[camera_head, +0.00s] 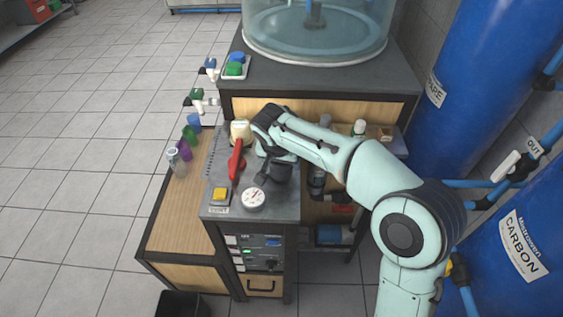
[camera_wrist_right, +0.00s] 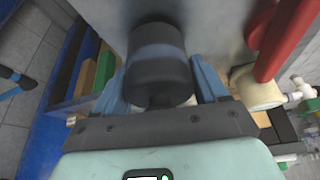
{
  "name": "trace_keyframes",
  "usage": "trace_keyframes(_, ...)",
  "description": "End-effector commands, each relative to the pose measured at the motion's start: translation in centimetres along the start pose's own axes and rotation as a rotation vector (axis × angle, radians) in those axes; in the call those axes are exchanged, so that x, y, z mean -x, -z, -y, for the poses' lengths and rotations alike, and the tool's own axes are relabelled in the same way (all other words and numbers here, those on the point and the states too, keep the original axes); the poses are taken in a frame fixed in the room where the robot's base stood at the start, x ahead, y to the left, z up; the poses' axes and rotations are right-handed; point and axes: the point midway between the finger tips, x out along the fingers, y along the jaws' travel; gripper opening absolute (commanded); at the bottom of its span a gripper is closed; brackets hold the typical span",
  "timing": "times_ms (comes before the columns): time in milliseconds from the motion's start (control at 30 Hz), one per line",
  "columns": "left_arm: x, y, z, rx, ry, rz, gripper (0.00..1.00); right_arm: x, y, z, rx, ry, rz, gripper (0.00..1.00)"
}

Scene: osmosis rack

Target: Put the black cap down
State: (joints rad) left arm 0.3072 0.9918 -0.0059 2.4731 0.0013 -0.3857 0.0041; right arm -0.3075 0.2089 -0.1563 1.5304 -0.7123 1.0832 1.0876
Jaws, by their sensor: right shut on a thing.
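The black cap (camera_wrist_right: 158,70) is a dark cylinder with a bluish band, between the two blue fingers of my right gripper (camera_wrist_right: 160,92) in the right wrist view. The gripper is shut on it. In the head view my right gripper (camera_head: 276,172) is over the right part of the grey counter top (camera_head: 224,178), and the cap is largely hidden among the dark gripper parts. I cannot tell whether the cap touches the counter. My left gripper is not in view.
A red lever (camera_head: 236,160) on a cream fitting (camera_head: 240,131) stands just left of my gripper. A white round gauge (camera_head: 253,198) and a yellow button (camera_head: 220,194) are nearer the front. Several coloured bottles (camera_head: 184,150) line the left. Shelves lie right of the counter edge.

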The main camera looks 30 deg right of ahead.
Motion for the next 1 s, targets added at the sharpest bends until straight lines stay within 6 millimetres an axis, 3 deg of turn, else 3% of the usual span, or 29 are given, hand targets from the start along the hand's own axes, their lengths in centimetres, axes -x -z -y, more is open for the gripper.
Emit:
trace_keyframes(467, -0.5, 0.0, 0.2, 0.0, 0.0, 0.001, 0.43, -1.0, -0.4, 0.0, 0.0, 0.001, -0.001, 0.42)
trace_keyframes(500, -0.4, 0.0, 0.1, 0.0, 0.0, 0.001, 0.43, -0.9, -0.4, 0.0, 0.0, 0.001, -0.001, 0.85)
trace_keyframes(533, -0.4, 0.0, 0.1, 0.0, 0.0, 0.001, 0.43, -0.9, -0.3, 0.0, 0.0, 0.0, -0.001, 0.95)
trace_keyframes(867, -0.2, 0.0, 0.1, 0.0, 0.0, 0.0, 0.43, -0.7, -0.3, 0.0, 0.0, 0.001, -0.001, 0.98)
trace_keyframes(1000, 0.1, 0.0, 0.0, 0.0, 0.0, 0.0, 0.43, 0.6, -0.1, 0.1, -0.001, 0.003, -0.002, 0.98)
